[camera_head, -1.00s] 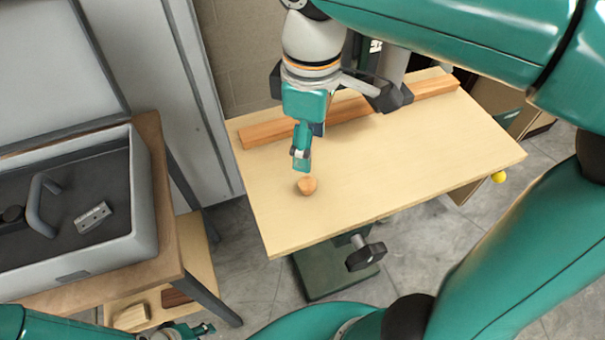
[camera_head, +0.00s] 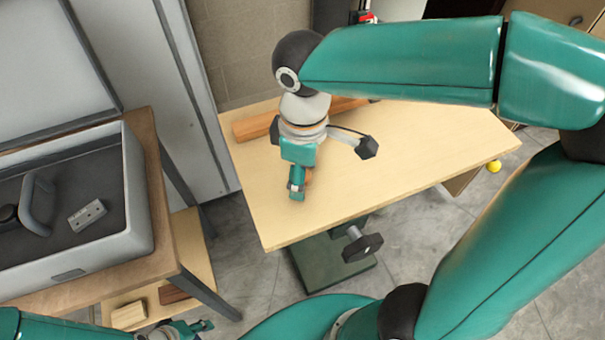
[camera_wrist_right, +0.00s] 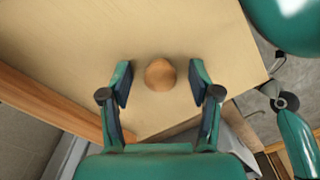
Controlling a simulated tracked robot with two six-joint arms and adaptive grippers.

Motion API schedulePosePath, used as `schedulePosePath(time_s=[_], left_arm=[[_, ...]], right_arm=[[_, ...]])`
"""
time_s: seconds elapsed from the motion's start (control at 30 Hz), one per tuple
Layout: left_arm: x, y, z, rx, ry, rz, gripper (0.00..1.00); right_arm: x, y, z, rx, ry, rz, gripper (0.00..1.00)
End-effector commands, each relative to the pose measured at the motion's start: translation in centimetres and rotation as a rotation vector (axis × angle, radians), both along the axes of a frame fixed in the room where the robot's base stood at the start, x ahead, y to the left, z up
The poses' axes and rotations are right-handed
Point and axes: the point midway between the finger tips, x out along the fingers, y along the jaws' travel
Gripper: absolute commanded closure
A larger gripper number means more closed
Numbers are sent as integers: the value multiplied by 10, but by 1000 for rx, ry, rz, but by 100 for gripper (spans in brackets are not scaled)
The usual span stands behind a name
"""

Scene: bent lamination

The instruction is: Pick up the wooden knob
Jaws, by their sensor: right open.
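The wooden knob (camera_wrist_right: 160,74) is round and light brown, and lies on the pale wooden table top. In the right wrist view it sits between the two open fingers of my right gripper (camera_wrist_right: 160,82), near their tips, with a gap on each side. In the head view my right gripper (camera_head: 297,192) points down at the table top and hides most of the knob; only a sliver of it (camera_head: 309,175) shows beside the finger. My left gripper (camera_head: 188,329) is at the bottom edge, low and away from the table, partly cut off; its opening is unclear.
The table top (camera_head: 400,150) is mostly clear, with a wooden strip (camera_head: 256,126) along its back edge. A grey open case (camera_head: 140,215) with a handle and a metal piece stands on a bench at left. A black clamp knob (camera_head: 362,246) is below the table's front edge.

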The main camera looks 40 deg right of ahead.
Motion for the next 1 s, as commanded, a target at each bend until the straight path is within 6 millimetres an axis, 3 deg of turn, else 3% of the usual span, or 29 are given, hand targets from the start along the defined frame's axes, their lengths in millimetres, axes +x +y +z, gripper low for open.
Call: schedulePosePath(time_s=[0.1,0.37,0.77,1.0], left_arm=[[0,0,0,0,0,0,63],[0,0,0,0,0,0,63],[0,0,1,0,0,0,63],[0,0,4,0,0,0,63]], right_arm=[[0,0,0,0,0,0,39],[0,0,1,0,0,0,82],[0,0,6,0,-1,-1,82],[1,0,42,1,-6,0,82]])
